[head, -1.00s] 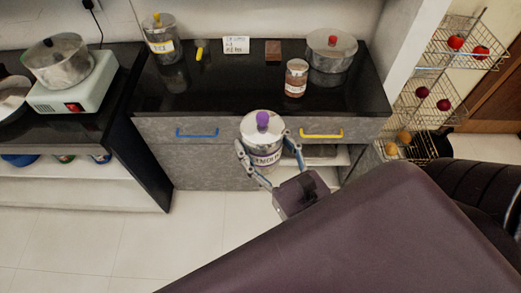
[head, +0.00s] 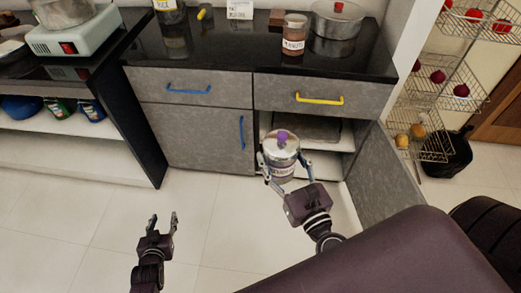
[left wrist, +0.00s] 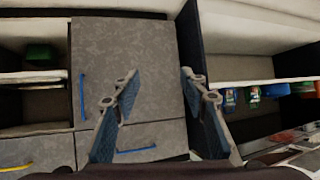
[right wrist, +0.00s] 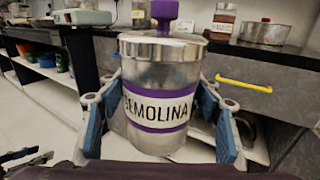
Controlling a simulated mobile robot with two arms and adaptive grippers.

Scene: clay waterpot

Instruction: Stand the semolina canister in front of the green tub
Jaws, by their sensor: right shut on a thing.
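The semolina canister (head: 283,160) is a metal jar with a purple knob and a purple-edged white label reading SEMOLINA. It is upright in my right gripper (head: 284,168), in front of the open shelves under the yellow-handled drawer. The right wrist view shows the canister (right wrist: 160,85) between both fingers. A green object, probably the green tub (left wrist: 40,53), shows in the left wrist view on a shelf of the open compartment beside the cabinet door. In the head view I cannot make it out behind the canister. My left gripper (head: 164,220) is open and empty above the floor.
The black counter (head: 235,60) holds a peanuts canister (head: 293,38) and a pot (head: 337,22). A yellow handle (head: 320,99) and a blue door handle (head: 241,132) stick out near the compartment. A wire rack (head: 440,80) stands at the right. The floor is clear.

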